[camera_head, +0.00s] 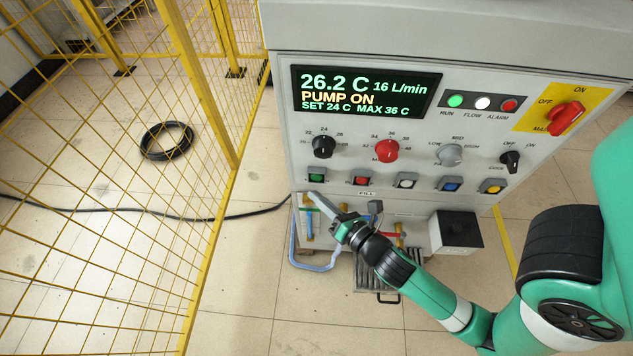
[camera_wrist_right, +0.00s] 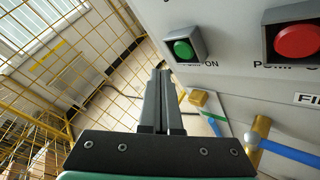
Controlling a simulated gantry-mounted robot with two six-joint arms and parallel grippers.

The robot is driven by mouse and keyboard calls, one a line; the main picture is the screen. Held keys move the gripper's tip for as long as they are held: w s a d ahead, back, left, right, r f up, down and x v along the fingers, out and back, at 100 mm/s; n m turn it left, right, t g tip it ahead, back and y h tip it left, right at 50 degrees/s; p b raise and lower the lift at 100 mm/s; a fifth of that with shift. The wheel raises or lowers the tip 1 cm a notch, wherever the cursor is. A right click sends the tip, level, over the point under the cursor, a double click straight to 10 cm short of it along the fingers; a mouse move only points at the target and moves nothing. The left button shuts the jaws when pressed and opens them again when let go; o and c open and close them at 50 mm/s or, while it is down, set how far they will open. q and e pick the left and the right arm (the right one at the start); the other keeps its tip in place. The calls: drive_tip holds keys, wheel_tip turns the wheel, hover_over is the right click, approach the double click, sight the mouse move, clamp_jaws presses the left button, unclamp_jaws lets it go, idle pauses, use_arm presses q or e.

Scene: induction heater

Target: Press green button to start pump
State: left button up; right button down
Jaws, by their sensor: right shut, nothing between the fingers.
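The green button (camera_head: 316,177) sits at the left end of a row of buttons low on the grey panel. It also shows in the right wrist view (camera_wrist_right: 184,50), in a grey square housing. The display (camera_head: 366,93) reads "PUMP ON", 26.2 C and 16 L/min. My right gripper (camera_head: 314,198) is shut and empty, a little below the green button. In the right wrist view its fingertips (camera_wrist_right: 161,74) are together, below and left of the button, with no visible contact. My left gripper is not in view.
A red button (camera_head: 361,181) is right of the green one. Blue hoses (camera_head: 318,266) and brass valves are below the panel. A yellow mesh fence (camera_head: 216,222) stands at left. The RUN lamp (camera_head: 455,101) is lit green.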

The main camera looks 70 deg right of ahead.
use_arm(q)
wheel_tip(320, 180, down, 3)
drive_tip(key=shift+b, duration=1.1)
use_arm(e)
drive_tip(key=a, duration=0.1)
drive_tip(key=s+a, duration=0.1)
drive_tip(key=shift+a, duration=0.3)
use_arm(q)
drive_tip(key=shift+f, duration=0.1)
use_arm(e)
drive_tip(key=shift+a, duration=0.1)
